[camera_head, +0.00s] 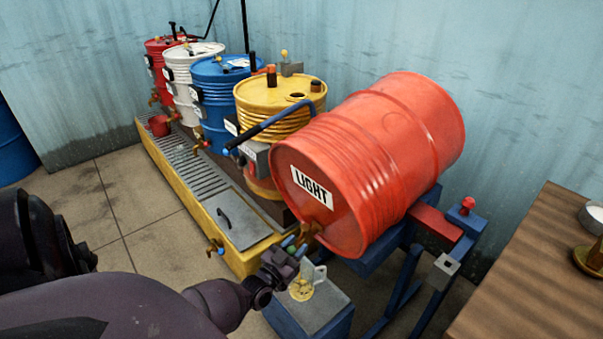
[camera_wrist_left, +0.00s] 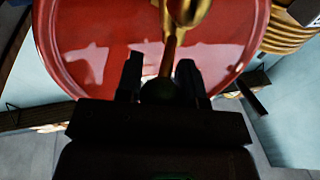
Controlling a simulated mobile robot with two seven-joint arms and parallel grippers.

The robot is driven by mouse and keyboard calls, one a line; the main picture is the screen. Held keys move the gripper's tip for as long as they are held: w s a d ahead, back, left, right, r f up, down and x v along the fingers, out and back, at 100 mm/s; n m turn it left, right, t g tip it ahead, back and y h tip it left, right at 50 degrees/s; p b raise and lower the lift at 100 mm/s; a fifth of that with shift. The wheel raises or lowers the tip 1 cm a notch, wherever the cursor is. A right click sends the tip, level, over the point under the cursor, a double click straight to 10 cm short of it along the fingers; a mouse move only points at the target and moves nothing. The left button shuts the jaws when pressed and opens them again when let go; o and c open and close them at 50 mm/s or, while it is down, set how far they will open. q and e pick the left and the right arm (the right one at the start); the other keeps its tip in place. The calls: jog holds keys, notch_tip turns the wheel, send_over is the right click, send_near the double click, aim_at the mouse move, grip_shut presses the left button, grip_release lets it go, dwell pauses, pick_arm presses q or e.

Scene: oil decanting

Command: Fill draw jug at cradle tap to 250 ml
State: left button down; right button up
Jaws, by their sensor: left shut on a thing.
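The red drum marked LIGHT (camera_head: 375,160) lies on its side in a blue cradle (camera_head: 375,262). Its brass tap (camera_head: 309,231) is at the low front; it also shows in the left wrist view (camera_wrist_left: 183,12). My left gripper (camera_head: 290,248) is at this tap. In the wrist view its fingers (camera_wrist_left: 160,68) are on either side of the tap's dark handle end (camera_wrist_left: 160,90), shut on it. A clear jug (camera_head: 318,273) stands below the tap, partly hidden by my gripper, with yellow showing low in it. I cannot read its level. My right gripper is not in view.
The jug stands on a blue stand with a grey top (camera_head: 330,303). A yellow grated trough (camera_head: 195,205) runs left, below red, white, blue (camera_head: 218,100) and yellow (camera_head: 270,95) upright drums. A wooden table (camera_head: 530,280) is at right. Floor is clear at left.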

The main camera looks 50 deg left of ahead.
pick_arm(q)
jog(key=shift+a+m+h, duration=0.15)
jog(key=shift+m+h, duration=0.15)
jog(key=c, duration=1)
grip_release()
jog(key=shift+c, duration=0.2)
jog(key=shift+s, duration=0.1)
jog(key=s+f, duration=0.1)
jog(key=s, duration=0.9)
jog(key=shift+s+d+f+p, duration=0.25)
jog(key=shift+d+f+p, duration=0.1)
jog(key=shift+d, duration=0.1)
